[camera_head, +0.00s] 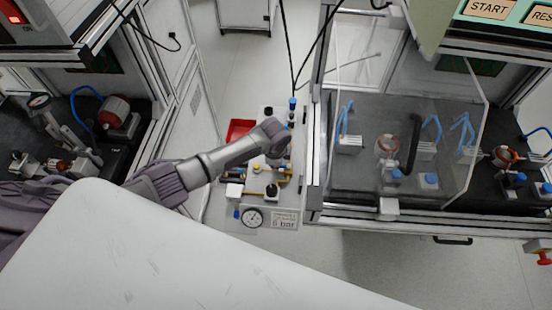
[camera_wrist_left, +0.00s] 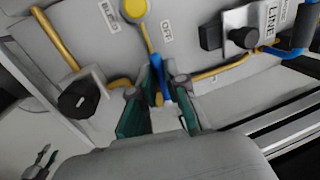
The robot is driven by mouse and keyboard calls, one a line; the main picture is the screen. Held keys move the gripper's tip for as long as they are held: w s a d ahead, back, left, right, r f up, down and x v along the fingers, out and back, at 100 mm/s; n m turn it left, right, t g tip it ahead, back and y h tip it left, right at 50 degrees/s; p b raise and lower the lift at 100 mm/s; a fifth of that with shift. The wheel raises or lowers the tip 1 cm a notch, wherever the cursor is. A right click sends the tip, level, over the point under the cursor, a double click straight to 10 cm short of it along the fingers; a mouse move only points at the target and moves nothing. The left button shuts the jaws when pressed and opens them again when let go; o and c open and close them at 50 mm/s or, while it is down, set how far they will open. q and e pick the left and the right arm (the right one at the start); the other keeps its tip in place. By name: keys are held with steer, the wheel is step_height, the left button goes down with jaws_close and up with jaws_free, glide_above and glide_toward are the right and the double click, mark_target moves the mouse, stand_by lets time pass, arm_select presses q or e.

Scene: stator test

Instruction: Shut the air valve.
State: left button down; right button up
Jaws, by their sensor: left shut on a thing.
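The air valve (camera_wrist_left: 157,72) has a blue lever handle and sits on a brass-coloured pipe on a grey panel, by a label reading OFF (camera_wrist_left: 166,33). My left gripper (camera_wrist_left: 160,103), with green fingertips, has one finger on each side of the blue handle and is shut on it. The handle lies roughly along the picture's vertical, across the pipe that runs to the sides. The lower part of the valve is partly hidden between the fingers. In the head view my left arm reaches over the panel (camera_head: 228,203); the valve is hidden there. My right gripper is not in view.
A black knob (camera_wrist_left: 80,98) is left of the valve, and a block marked LINE (camera_wrist_left: 243,38) is at right. A pressure gauge (camera_head: 252,217) and a bar sign (camera_head: 284,221) are at the panel's near end. A red tray (camera_head: 238,129) lies behind. A clear-fronted test cell stands at right.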

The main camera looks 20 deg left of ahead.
arm_select(q)
steer(key=shift+r, duration=0.1)
stand_by(0.4)
steer(key=c, duration=1.2)
jaws_free()
step_height(320, 180, up, 12)
steer(key=s, duration=0.2)
steer(key=shift+s+d, duration=0.2)
steer(key=shift+d, duration=0.1)
